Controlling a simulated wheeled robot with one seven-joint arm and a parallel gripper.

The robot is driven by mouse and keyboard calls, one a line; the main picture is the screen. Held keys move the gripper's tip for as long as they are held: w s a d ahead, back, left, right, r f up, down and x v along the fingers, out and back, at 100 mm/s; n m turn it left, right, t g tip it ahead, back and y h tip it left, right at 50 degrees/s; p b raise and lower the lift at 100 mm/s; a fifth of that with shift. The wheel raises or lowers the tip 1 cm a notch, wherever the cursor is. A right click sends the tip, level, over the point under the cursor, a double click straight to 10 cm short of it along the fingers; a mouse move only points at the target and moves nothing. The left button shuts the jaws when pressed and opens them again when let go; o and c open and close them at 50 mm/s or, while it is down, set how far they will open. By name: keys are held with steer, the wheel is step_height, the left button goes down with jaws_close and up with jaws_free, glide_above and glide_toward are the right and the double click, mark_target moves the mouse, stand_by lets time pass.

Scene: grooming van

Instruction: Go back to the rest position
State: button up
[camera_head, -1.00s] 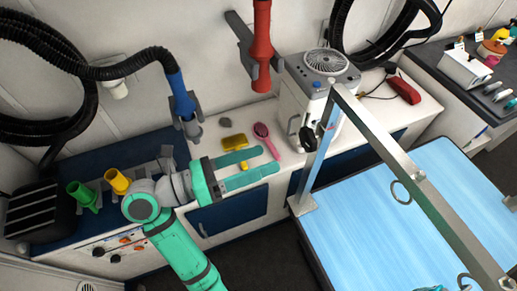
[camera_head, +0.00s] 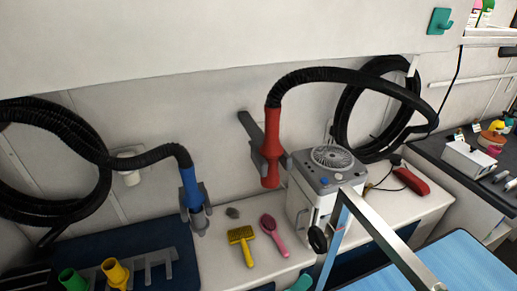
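Only a small teal tip of my gripper (camera_head: 300,284) shows at the bottom edge of the head view, in front of the counter. The rest of my gripper and arm is below the picture. I cannot see whether the gripper is open or shut, or whether it holds anything.
A yellow brush (camera_head: 241,237) and a pink brush (camera_head: 273,233) lie on the counter. Blue (camera_head: 191,188) and red (camera_head: 270,150) hose nozzles hang in wall holders. A white machine with a fan top (camera_head: 318,190) and a metal frame (camera_head: 385,237) stand to the right.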

steer(key=s+a+f+n+y, duration=0.2)
steer(key=s+f+n+y, duration=0.2)
steer(key=f+n+y, duration=0.3)
steer(key=s+a+f+n+y, duration=0.1)
steer(key=s+f+n+y, duration=0.4)
steer(key=n, duration=1)
steer(key=s+a+f+n+y, duration=0.2)
steer(key=s+f+n+y, duration=0.3)
steer(key=f+n+y, duration=0.5)
step_height(320, 180, down, 4)
steer(key=shift+a+r+n+t+y, duration=0.1)
steer(key=shift+a+n+t+y, duration=0.2)
steer(key=shift+n+t+y, duration=0.15)
